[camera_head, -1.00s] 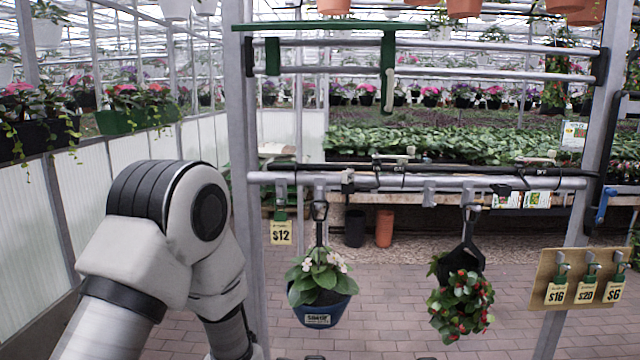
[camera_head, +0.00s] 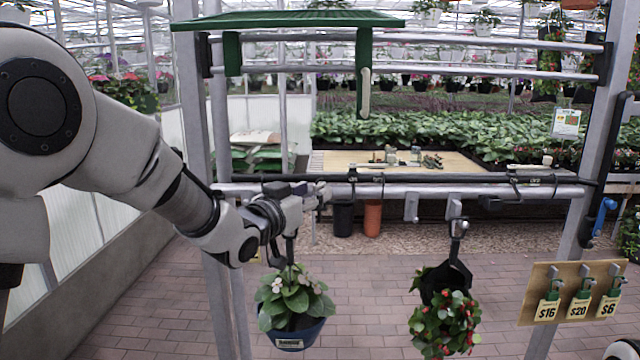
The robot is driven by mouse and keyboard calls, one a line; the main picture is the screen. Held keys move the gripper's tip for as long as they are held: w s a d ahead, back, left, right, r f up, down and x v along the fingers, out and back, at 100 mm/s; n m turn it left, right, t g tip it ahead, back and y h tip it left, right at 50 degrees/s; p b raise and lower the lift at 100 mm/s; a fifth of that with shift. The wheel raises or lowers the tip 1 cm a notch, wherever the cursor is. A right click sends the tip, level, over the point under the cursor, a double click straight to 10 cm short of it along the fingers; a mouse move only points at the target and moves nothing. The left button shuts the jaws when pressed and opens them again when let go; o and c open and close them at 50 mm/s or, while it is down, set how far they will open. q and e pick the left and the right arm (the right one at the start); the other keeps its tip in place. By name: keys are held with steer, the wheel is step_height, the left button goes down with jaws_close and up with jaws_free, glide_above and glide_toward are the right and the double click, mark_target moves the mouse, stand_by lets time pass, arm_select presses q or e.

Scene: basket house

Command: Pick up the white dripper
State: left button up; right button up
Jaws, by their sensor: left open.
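My left arm comes in from the left. Its gripper (camera_head: 318,194) is at the left part of the grey horizontal rail (camera_head: 400,191), above the blue hanging pot, and is open. It is small and partly merges with the rail, so I cannot tell what lies between its fingers. A small pale piece (camera_head: 547,160) sits by the black hose (camera_head: 440,180) toward the right end. I cannot tell for sure whether it is the white dripper. Another pale, slim piece (camera_head: 365,92) hangs on the green post.
A blue pot (camera_head: 290,338) with white flowers and a black pot (camera_head: 440,283) with red flowers hang below the rail. A board (camera_head: 535,294) with price tags is at the right. A grey post (camera_head: 212,140) stands beside my left forearm. Brick floor is open below.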

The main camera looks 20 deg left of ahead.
mark_target(314, 191)
arm_select(q)
steer(key=x, duration=0.2)
steer(key=shift+w+a, duration=0.1)
steer(key=shift+w, duration=0.35)
steer(key=shift+w+f, duration=0.1)
steer(key=shift+f, duration=0.05)
steer(key=shift+s, duration=0.25)
steer(key=c, duration=0.3)
steer(key=shift+s, duration=0.1)
steer(key=c, duration=0.5)
jaws_close()
arm_select(e)
steer(key=shift+r, duration=0.7)
